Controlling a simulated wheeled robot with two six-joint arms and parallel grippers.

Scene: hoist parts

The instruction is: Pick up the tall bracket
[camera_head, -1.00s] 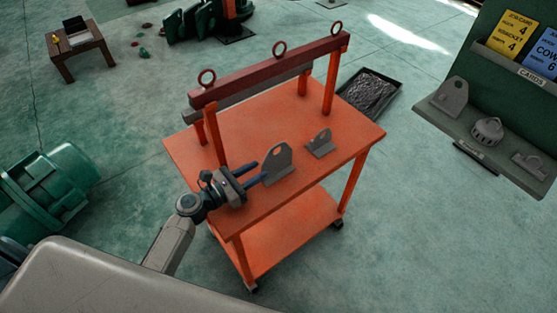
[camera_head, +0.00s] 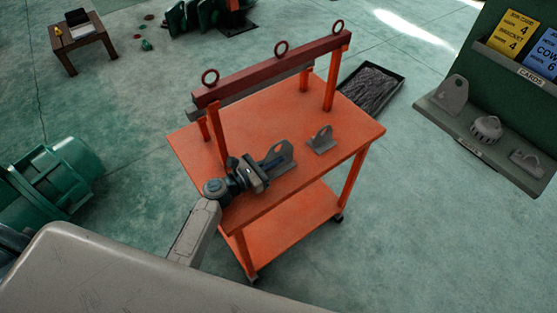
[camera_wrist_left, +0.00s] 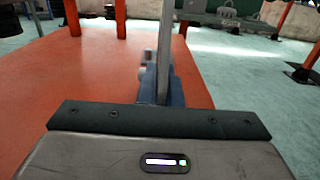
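The tall bracket (camera_head: 286,155) is a grey upright plate with a rounded, holed top and a flat foot, on the orange cart top. My left gripper (camera_head: 274,160) reaches it from the left, one blue finger across its near face. In the left wrist view the bracket (camera_wrist_left: 164,50) shows edge-on as a thin upright plate. The blue fingers (camera_wrist_left: 162,88) lie close against both sides of it, so the gripper looks shut on it. The foot is partly hidden, and no gap under it can be made out. My right gripper is not in view.
A smaller grey bracket (camera_head: 321,140) stands to the right on the cart top (camera_head: 345,125). A dark red beam (camera_head: 270,70) with eye rings runs along the back on orange posts. A green card rack (camera_head: 475,130) with grey parts stands at right. A black tray (camera_head: 371,90) lies behind the cart.

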